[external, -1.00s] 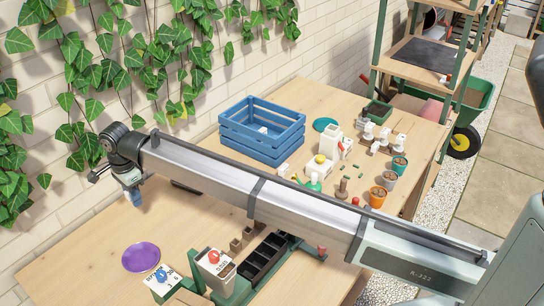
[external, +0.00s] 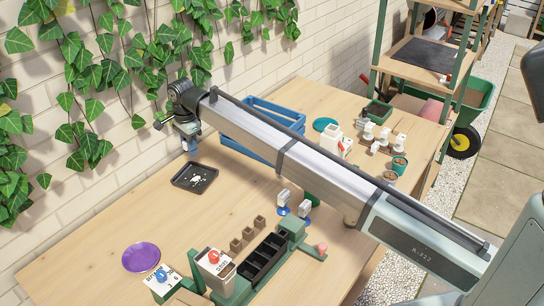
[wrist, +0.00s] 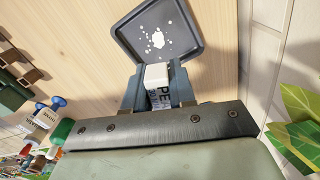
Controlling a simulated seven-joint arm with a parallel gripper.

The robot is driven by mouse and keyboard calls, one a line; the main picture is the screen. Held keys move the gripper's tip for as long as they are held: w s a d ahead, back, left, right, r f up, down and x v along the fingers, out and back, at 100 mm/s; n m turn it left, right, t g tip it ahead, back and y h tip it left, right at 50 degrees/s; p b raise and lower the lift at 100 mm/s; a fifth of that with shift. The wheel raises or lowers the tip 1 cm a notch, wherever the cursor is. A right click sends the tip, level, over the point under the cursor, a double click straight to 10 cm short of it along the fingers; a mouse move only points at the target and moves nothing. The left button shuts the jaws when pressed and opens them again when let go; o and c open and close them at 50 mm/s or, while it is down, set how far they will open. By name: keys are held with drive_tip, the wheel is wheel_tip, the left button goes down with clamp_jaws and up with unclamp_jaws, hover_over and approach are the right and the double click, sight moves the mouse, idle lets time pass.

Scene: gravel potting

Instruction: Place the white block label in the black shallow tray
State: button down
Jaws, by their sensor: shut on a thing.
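My gripper (wrist: 156,88) is shut on the white block label (wrist: 157,75), a small white block with dark lettering partly hidden between the fingers. The black shallow tray (wrist: 196,50) lies flat just beyond the fingertips in the wrist view, with white spots on its floor. In the external view the tray (external: 210,174) is on the table near the wall, and my gripper (external: 190,145) hangs above the table just behind it. The held block is too small to make out there.
A blue slatted crate (external: 273,104) stands to the right, partly behind my arm. A purple plate (external: 141,257) lies at the front left. A black multi-cell tray (external: 262,258) and small brown pots (external: 248,233) stand in front. Table around the black tray is clear.

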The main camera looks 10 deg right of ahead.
sight(195, 179)
drive_tip(key=shift+d+n, duration=0.1)
drive_tip(key=shift+n, duration=0.7)
drive_tip(key=shift+s+f, duration=0.1)
drive_tip(key=shift+f, duration=4.95)
drive_tip(key=shift+f, duration=0.1)
drive_tip(key=c, duration=0.9)
unclamp_jaws()
drive_tip(key=shift+c, duration=0.2)
wheel_tip(195, 179, up, 12)
drive_tip(key=shift+r, duration=0.15)
